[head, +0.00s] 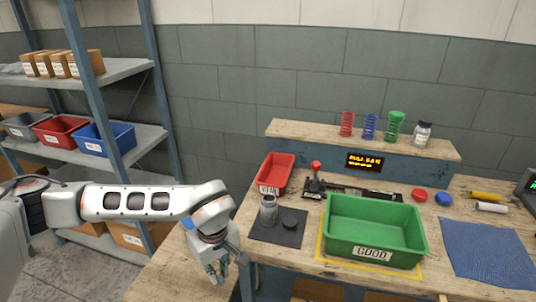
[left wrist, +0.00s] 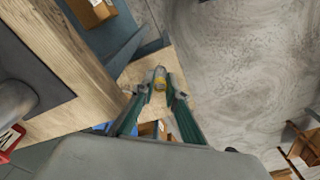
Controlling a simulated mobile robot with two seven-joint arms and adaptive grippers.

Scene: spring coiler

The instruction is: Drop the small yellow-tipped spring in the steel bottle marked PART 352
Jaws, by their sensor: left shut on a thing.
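My left gripper (head: 217,272) hangs with fingers down, to the left of the bench and close to its left edge. In the left wrist view its fingers (left wrist: 163,97) are shut on a small yellow-tipped spring (left wrist: 159,80), seen nearly end-on; its coils are hard to make out. In the head view the spring is not clear. A grey steel bottle (head: 268,212) stands upright on a dark mat, right of and beyond the gripper; its marking is too small to read. A dark round lid (head: 290,223) lies beside it. My right gripper is not in view.
A green bin (head: 375,250) marked GOOD stands right of the mat. A red bin (head: 276,172) is behind the bottle. Red, blue and green springs (head: 395,127) and a small jar (head: 422,134) stand on the back ledge. Shelving (head: 125,68) with bins is at left.

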